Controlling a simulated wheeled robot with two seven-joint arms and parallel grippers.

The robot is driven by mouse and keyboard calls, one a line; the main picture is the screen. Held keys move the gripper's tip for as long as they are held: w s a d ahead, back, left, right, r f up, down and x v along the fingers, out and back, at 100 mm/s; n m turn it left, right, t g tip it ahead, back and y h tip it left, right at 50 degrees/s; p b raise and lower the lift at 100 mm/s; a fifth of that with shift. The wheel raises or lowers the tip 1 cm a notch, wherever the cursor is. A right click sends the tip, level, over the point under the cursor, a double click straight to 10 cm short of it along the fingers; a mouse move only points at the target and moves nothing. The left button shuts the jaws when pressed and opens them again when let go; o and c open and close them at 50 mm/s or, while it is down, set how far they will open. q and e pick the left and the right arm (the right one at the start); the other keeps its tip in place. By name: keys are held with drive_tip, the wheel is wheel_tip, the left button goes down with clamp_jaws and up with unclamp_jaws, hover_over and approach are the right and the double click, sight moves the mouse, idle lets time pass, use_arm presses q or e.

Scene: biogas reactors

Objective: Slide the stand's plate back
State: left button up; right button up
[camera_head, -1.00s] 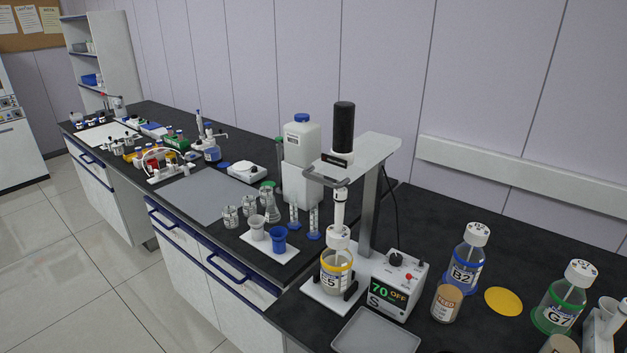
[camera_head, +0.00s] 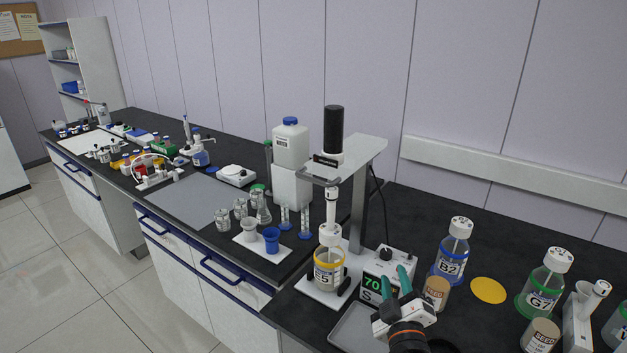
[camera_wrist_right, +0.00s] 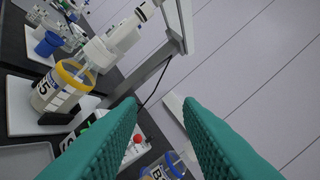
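The stirrer stand (camera_head: 356,205) is upright at the front of the bench, with a black motor (camera_head: 333,130) on top. Its white base plate (camera_head: 312,287) carries the bottle E5 (camera_head: 328,270), which has a yellow collar and sits under the stirring shaft (camera_head: 331,208). My right gripper (camera_head: 393,278) is in front of the control box, to the right of the bottle. Its teal fingers are apart with nothing between them. In the right wrist view the bottle E5 (camera_wrist_right: 62,88) and plate (camera_wrist_right: 22,118) are left of the fingers. My left gripper is not in view.
A grey tray (camera_head: 350,328) lies in front of the stand. To the right are a FEED jar (camera_head: 436,293), bottle B2 (camera_head: 451,262), a yellow disc (camera_head: 488,290) and bottle G7 (camera_head: 541,295). Cups (camera_head: 271,240) and a white canister (camera_head: 291,165) stand to the left.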

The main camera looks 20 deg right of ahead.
drive_tip(key=w+a+r+n+t+y, duration=0.1)
drive_tip(key=a+r+n+t+y, duration=0.15)
drive_tip(key=r+n, duration=0.2)
drive_tip(key=w+a+r+n+t+y, duration=0.1)
drive_tip(key=w+r+n+t+y, duration=0.1)
drive_tip(key=r+n+t+y, duration=0.3)
drive_tip(key=n+g+y, duration=0.6)
drive_tip(key=n, duration=0.7)
approach(314, 180)
drive_tip(key=shift+m, duration=0.25)
drive_tip(key=p+x, duration=0.1)
drive_tip(key=x, duration=0.4)
drive_tip(key=p+x, duration=0.1)
drive_tip(key=x, duration=0.4)
drive_tip(key=shift+w+f, duration=0.15)
drive_tip(key=shift+w, duration=0.25)
clamp_jaws()
